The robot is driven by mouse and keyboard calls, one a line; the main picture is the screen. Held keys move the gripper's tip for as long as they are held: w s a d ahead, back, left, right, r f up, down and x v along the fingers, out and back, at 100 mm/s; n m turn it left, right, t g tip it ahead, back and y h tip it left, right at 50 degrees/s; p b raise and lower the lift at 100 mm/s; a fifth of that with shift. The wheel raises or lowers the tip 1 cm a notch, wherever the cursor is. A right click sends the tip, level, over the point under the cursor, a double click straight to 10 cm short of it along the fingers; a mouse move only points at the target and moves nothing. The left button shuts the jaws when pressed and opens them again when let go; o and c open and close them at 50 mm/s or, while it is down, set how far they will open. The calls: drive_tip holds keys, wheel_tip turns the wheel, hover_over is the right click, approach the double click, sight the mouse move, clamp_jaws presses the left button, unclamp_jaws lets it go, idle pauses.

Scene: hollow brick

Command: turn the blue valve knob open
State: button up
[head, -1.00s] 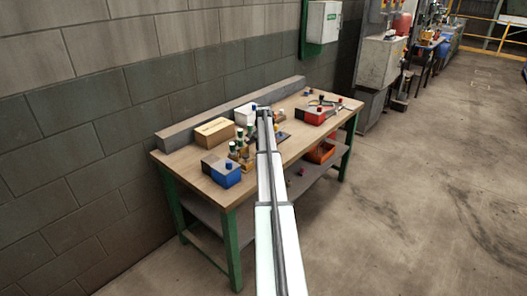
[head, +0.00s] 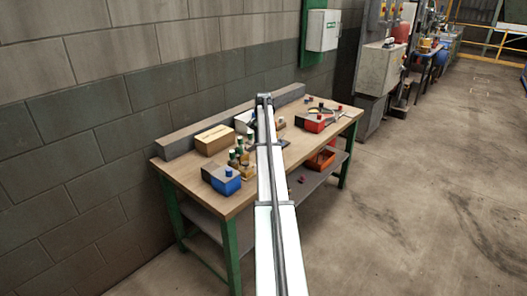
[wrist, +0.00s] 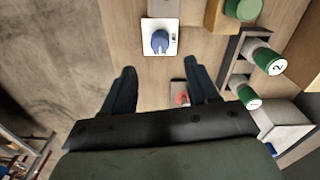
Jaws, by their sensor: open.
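The blue valve knob (wrist: 160,41) sits on a small white square plate (wrist: 147,49) on the wooden surface, at the top middle of the wrist view. My gripper (wrist: 160,76) is open and empty in the wrist view. Its two dark fingers are apart, and the knob shows beyond their tips, between their lines. The fingers do not appear to touch it. In the head view my gripper (head: 263,98) is small, at the far end of my arm over the workbench (head: 305,146). I cannot make out this knob in the head view, where my arm covers part of the bench.
A red button (wrist: 182,98) shows between the fingers.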

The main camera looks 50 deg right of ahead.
drive_tip(key=shift+r, duration=2.1)
